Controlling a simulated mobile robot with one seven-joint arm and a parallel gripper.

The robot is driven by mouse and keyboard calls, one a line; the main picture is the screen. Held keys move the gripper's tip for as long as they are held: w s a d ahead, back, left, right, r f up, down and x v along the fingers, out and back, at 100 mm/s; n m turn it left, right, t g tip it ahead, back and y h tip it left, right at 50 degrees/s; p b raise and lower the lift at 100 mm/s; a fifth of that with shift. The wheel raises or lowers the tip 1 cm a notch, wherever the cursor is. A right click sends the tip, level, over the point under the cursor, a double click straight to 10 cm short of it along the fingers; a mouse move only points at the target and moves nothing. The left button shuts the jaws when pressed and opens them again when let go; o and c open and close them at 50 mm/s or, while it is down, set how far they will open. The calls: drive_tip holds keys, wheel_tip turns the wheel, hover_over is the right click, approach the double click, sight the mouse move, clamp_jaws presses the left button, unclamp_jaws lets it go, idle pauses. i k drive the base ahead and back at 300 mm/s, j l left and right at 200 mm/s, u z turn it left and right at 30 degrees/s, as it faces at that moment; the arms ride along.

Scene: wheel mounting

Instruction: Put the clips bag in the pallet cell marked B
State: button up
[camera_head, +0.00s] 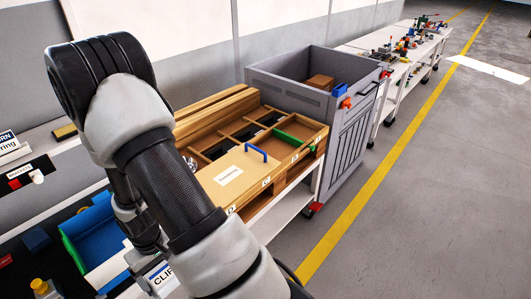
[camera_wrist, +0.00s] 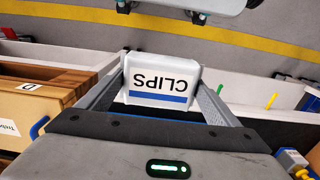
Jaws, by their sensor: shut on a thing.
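The clips bag (camera_wrist: 162,83) is a white pack marked CLIPS with a blue stripe, upside down in the wrist view. My gripper (camera_wrist: 160,92) is shut on it, one finger on each side. In the head view the bag (camera_head: 158,278) shows only in part beside my arm at the bottom. The wooden pallet (camera_head: 318,134) stands to the right of the bag, with several cells and small letter labels on its front edge. The B label is too small to read surely. A board with a blue handle (camera_head: 257,152) covers the near cells; some farther cells are uncovered.
A green bar (camera_head: 293,141) lies at the pallet's far right cells. A grey cart (camera_head: 345,125) holding a brown box stands behind the pallet. A blue bin (camera_head: 95,228) is at the left. My arm hides part of the pallet and table. Open floor lies right of the yellow line.

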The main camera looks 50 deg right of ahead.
sight(284, 157)
drive_tip(key=l, duration=0.95)
drive_tip(key=i+l, duration=0.15)
drive_tip(key=l, duration=1.7)
drive_tip(key=i+l, duration=0.15)
drive_tip(key=l, duration=0.8)
